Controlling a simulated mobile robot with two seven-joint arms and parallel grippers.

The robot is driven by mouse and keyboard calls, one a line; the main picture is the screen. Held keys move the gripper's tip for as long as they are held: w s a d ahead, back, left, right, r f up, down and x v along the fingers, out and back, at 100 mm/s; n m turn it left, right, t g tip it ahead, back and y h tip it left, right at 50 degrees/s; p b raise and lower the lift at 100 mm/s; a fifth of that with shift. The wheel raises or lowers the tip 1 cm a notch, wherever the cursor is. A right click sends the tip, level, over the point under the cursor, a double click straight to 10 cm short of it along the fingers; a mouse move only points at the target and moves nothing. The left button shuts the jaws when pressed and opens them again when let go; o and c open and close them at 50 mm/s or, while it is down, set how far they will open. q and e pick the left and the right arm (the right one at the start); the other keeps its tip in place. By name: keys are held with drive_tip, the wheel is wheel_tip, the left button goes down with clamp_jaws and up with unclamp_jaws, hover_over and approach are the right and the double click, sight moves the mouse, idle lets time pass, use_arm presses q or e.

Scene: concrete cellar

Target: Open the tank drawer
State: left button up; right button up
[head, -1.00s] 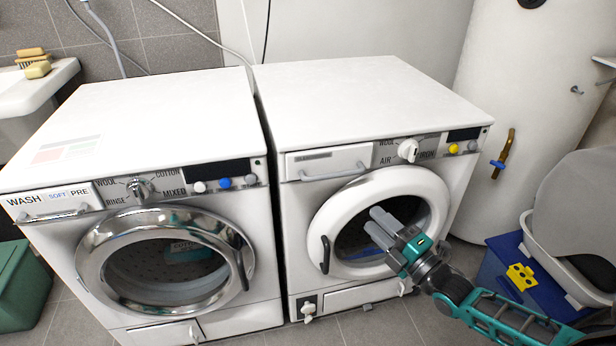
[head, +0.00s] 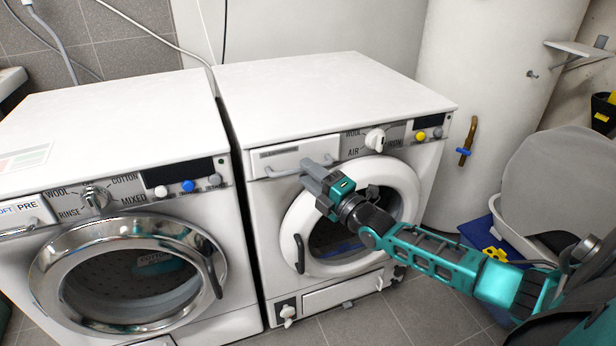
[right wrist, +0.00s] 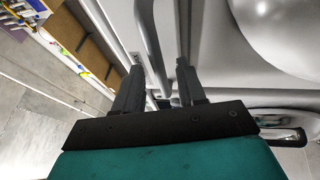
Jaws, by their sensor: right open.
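The tank drawer (head: 290,156) is the white panel at the top left of the right machine's front. It appears closed, flush with the front. In the right wrist view the handle bar (right wrist: 150,45) runs between the two open fingers (right wrist: 160,90), and I see no clear contact. My left gripper is not in view.
The right machine's round white door (head: 293,215) is below the drawer, under my arm. The left machine (head: 120,125) stands close beside it. A white cylindrical tank (head: 485,90) with a blue-handled valve (head: 463,151) and a grey lidded bin (head: 545,175) are at right.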

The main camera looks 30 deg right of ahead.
drive_tip(key=shift+w+r, duration=0.1)
drive_tip(key=shift+w, duration=0.3)
clamp_jaws()
idle(0.5)
